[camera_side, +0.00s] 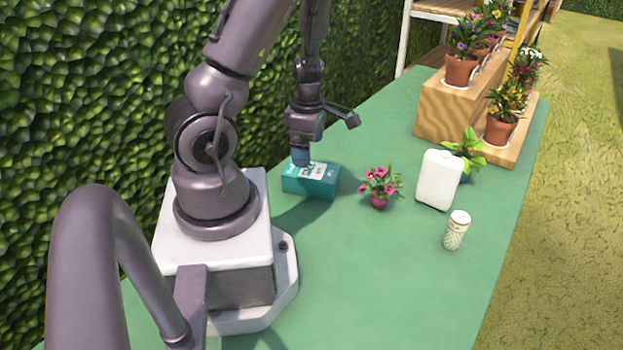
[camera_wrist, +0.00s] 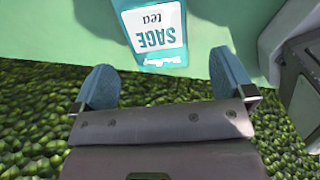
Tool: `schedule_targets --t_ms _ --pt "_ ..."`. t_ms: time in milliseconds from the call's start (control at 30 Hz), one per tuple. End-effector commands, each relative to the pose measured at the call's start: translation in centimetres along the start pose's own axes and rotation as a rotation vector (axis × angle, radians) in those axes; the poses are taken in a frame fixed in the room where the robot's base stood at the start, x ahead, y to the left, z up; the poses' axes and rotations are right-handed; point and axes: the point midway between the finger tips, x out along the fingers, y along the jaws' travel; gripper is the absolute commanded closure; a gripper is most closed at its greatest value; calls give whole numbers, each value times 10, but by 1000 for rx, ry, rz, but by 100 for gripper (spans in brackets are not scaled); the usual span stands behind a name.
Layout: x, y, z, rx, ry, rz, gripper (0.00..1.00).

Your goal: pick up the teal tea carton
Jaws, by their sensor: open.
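The teal tea carton (camera_side: 318,184) lies flat on the green table, beside my base. In the wrist view the carton (camera_wrist: 153,38) shows its white label reading "SAGE tea" upside down, cut off by the top edge. My gripper (camera_side: 301,158) is just above the carton in the side view, its fingertips near the carton's top at the hedge side. In the wrist view the two blue fingers of my gripper (camera_wrist: 163,78) are wide apart, with nothing between them. I cannot tell whether a finger touches the carton.
A pink-flowered pot (camera_side: 379,188) stands right of the carton. Further right are a white jug (camera_side: 438,180), a patterned cup (camera_side: 456,230) and a leafy plant (camera_side: 468,150). A wooden stepped stand (camera_side: 450,107) with potted flowers is at the back. A hedge (camera_side: 90,90) borders the table's left. The front table is clear.

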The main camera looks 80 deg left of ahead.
Motion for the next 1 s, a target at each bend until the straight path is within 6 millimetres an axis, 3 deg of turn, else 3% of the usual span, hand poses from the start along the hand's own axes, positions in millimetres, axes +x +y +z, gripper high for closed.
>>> schedule_targets --t_ms 133,433,700,1000 --pt "26 0 -1 -1 1 -3 0" --pt "50 1 2 2 0 -3 0" --pt "87 4 5 0 -1 -3 0" --pt "93 5 6 5 -1 0 0"
